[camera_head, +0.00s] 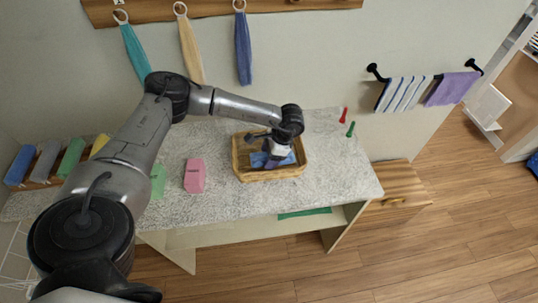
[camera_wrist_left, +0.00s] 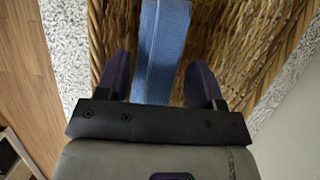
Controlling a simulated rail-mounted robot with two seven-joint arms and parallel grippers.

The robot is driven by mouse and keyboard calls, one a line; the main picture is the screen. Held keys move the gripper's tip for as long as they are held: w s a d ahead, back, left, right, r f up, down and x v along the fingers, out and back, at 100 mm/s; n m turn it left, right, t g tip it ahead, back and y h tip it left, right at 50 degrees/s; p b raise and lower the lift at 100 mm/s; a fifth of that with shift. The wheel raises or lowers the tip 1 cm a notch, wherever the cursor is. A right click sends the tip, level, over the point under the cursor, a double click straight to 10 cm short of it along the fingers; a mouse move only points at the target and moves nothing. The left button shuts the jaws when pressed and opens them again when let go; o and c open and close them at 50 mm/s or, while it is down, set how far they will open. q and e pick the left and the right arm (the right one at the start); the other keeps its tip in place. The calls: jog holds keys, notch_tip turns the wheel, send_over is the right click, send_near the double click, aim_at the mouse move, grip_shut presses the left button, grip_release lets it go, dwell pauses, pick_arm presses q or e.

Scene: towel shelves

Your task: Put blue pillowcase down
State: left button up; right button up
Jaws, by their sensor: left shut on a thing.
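The blue pillowcase (camera_head: 258,158) is a folded blue cloth inside the wicker basket (camera_head: 272,175) on the speckled counter. In the left wrist view the pillowcase (camera_wrist_left: 166,45) stands as a narrow textured strip between the dark fingers, with basket weave (camera_wrist_left: 225,45) around it. My left gripper (camera_head: 273,160) reaches down into the basket and is shut on the pillowcase. In the left wrist view the gripper (camera_wrist_left: 162,85) has a finger on each side of the cloth. The gripper hides part of the pillowcase in the head view. My right gripper is not in view.
A pink block-like item (camera_head: 194,176) and a green one (camera_head: 157,181) stand left of the basket. Red (camera_head: 344,115) and green (camera_head: 350,129) small items are at the counter's right back. Towels hang on the wall behind. The counter right of the basket is clear.

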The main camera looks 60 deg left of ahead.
pick_arm(q)
jog(key=o, duration=1)
jog(key=shift+c, duration=0.2)
jog(key=shift+r, duration=0.2)
